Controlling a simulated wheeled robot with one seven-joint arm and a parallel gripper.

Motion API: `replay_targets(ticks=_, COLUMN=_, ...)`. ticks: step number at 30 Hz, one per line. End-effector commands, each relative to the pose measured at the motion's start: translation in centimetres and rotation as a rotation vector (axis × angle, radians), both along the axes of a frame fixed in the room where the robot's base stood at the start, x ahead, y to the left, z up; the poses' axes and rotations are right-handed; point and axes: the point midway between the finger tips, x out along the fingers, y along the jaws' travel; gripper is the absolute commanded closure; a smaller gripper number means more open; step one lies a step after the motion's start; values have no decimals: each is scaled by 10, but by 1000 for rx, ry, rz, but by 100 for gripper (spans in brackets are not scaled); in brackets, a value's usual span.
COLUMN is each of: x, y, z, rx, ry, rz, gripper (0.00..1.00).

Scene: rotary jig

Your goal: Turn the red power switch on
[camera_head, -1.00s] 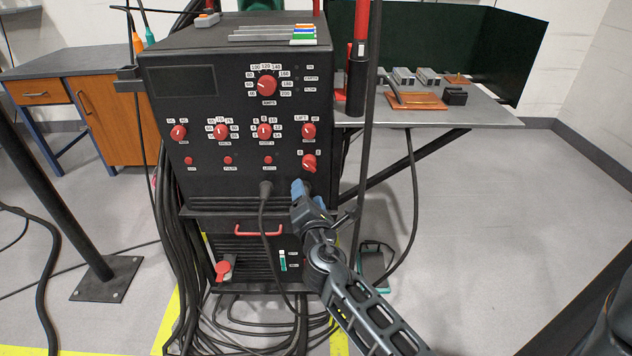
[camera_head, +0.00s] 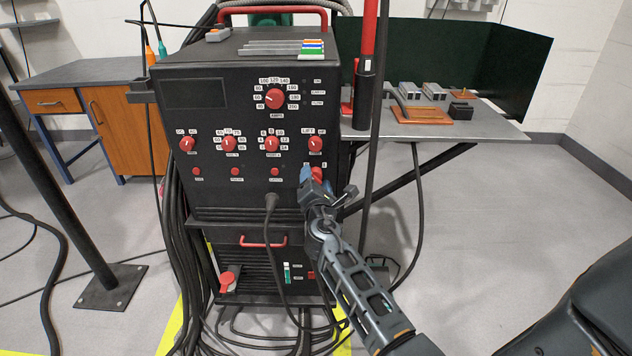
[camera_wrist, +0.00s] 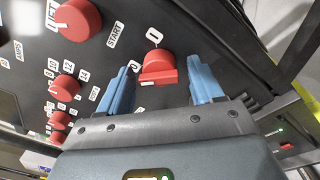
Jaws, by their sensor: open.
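The red power switch (camera_head: 317,174) is a round red knob at the lower right of the black machine's front panel. In the wrist view the knob (camera_wrist: 158,62) has a flat grip bar and small white labels beside it. My gripper (camera_head: 315,184) is at the panel, in front of the switch. In the wrist view its two blue fingers stand apart, one on each side of the knob, with nothing clamped. A gap shows on both sides. The gripper partly hides the switch in the head view.
Other red knobs (camera_head: 271,144) cover the panel; one (camera_wrist: 77,19) is close to the left finger. A cable plug (camera_head: 270,203) sticks out left of my gripper. A red post (camera_head: 367,40) and a side table (camera_head: 470,127) stand to the right.

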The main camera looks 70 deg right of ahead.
Motion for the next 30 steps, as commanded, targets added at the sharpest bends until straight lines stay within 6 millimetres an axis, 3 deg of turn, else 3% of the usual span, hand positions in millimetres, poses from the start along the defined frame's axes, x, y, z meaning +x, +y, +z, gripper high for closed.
replay_targets(ticks=4, x=0, y=0, z=0, rx=0, ry=0, rz=0, gripper=35)
replay_targets(ticks=20, x=-1, y=0, z=-1, rx=1, ry=1, rz=-1, gripper=85)
replay_targets(ticks=30, x=-1, y=1, z=-4, rx=23, ry=-50, rz=-2, gripper=85)
